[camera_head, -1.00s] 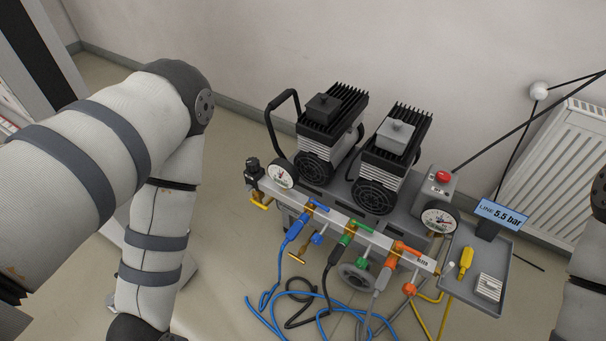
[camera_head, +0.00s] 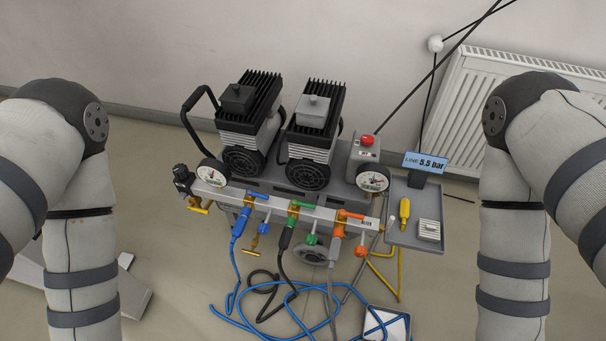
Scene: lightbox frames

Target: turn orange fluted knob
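The orange knob (camera_head: 360,251) hangs at the front right end of the light manifold bar (camera_head: 270,206); it is too small to make out its flutes. An orange lever handle (camera_head: 350,214) and an orange hose fitting (camera_head: 338,231) sit just left of and above it. Both my arms come in from the sides and run down out of the picture. Neither gripper is in view, so I cannot see whether they are open or shut.
A two-motor compressor (camera_head: 306,120) stands behind the bar. A green knob (camera_head: 311,239) and blue knob (camera_head: 263,228) are left of the orange one. A grey tray (camera_head: 400,229) with a yellow tool (camera_head: 404,211) is right. Hoses (camera_head: 240,317) loop on the floor.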

